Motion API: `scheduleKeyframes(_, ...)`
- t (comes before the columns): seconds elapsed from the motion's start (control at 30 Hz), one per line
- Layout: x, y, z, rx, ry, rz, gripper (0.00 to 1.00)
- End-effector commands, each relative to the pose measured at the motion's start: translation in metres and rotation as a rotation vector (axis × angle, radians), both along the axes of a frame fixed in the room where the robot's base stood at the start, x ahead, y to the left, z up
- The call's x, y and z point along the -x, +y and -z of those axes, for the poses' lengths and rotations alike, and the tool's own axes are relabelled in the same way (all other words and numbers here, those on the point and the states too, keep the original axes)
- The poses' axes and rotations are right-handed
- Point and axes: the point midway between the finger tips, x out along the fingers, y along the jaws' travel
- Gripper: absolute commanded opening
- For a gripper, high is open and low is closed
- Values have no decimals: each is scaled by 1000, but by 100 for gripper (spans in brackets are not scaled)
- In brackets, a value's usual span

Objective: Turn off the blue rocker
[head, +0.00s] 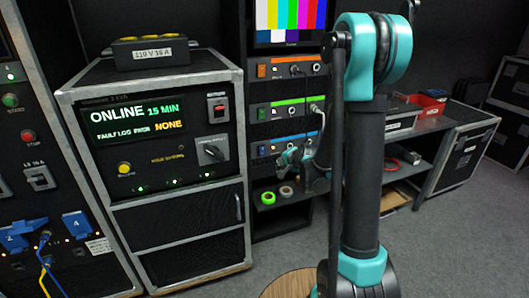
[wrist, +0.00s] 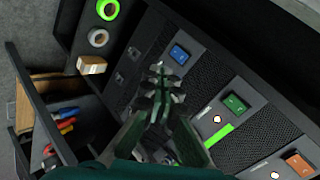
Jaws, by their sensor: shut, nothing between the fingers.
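The blue rocker (wrist: 180,53) sits on the lowest of three stacked panels in the wrist view. It also shows at the left end of the blue-striped panel in the head view (head: 262,150). I cannot tell which way it is tipped. My gripper (wrist: 158,72) is shut and empty, its fingertips beside the blue rocker on its left in the wrist view, with no clear contact visible. In the head view my gripper (head: 288,157) is in front of the blue-striped panel, to the right of the rocker. The gripper hides part of that panel.
A green rocker (wrist: 235,104) and an orange rocker (wrist: 298,163) sit on the neighbouring panels. Tape rolls (head: 286,191) lie on the shelf below. A power unit reading ONLINE (head: 160,125) stands to the left. A bench with a red bin (head: 428,103) is on the right.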

Motion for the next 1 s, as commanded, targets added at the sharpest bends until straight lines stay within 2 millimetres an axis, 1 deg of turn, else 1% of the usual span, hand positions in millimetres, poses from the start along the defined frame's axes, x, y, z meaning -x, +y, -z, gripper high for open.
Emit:
scheduleKeyframes(0.03,-12,3,4,-37,-10,21,0)
scheduleKeyframes(0.2,-47,13,17,-177,-43,97,0)
scheduleKeyframes(0.3,-62,16,23,-248,-58,135,0)
scheduleKeyframes(0.4,-73,19,29,-303,-68,162,0)
scheduleKeyframes(0.6,-82,21,35,-357,-79,189,0)
scheduleKeyframes(1.0,-84,21,35,-361,-79,191,0)
